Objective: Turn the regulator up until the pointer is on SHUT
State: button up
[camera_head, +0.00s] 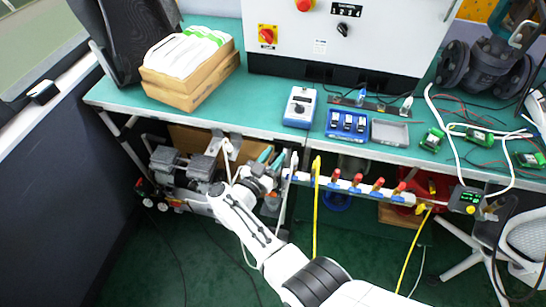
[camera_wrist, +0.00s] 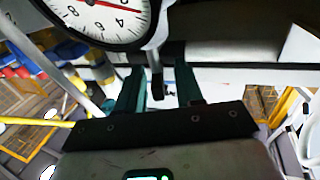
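In the wrist view a round white pressure gauge (camera_wrist: 100,14) with black numerals and a red pointer is cut off by the top edge. A small dark part (camera_wrist: 157,88), perhaps of the regulator, shows between my fingers with pale gaps beside it. My gripper (camera_wrist: 160,78) has its two teal fingers apart, just below the gauge. In the head view my gripper (camera_head: 272,163) is under the bench front, at the left end of the pipe. A black box with a small lit display (camera_head: 465,200) is at the pipe's right end. I cannot read a SHUT mark.
Grey machinery (camera_head: 185,170) stands left of my gripper. The bench holds a blue meter (camera_head: 300,107) and a blue tray (camera_head: 347,135).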

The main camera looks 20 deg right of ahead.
jog(key=shift+a, duration=0.1)
jog(key=p+v, duration=0.1)
jog(key=v, duration=0.9)
jog(key=shift+s+a, duration=0.2)
jog(key=shift+s, duration=0.05)
dwell(0.3)
jog(key=w+d+r+n+t+y, duration=0.2)
jog(key=w+r+n+t+y, duration=0.55)
jog(key=y, duration=0.55)
jog(key=s+d+f+n+g+y, duration=0.25)
jog(key=s+f+n+g, duration=0.2)
jog(key=s, duration=0.35)
jog(key=s+d+f+n+g+y, duration=0.25)
jog(key=s+g, duration=0.25)
jog(key=s, duration=0.4)
jog(key=s+d+r+m+g+h, duration=0.1)
jog(key=s+d+m+g, duration=0.1)
jog(key=s, duration=0.9)
jog(key=s+d+r+m+g+h, duration=0.1)
jog(key=s+d+g, duration=0.4)
jog(key=s, duration=0.6)
jog(key=d+m+h, duration=0.1)
jog(key=d, duration=0.1)
jog(key=shift+s+d+g+h, duration=0.25)
jog(key=shift+d+g+h, duration=0.05)
jog(key=shift+d, duration=0.05)
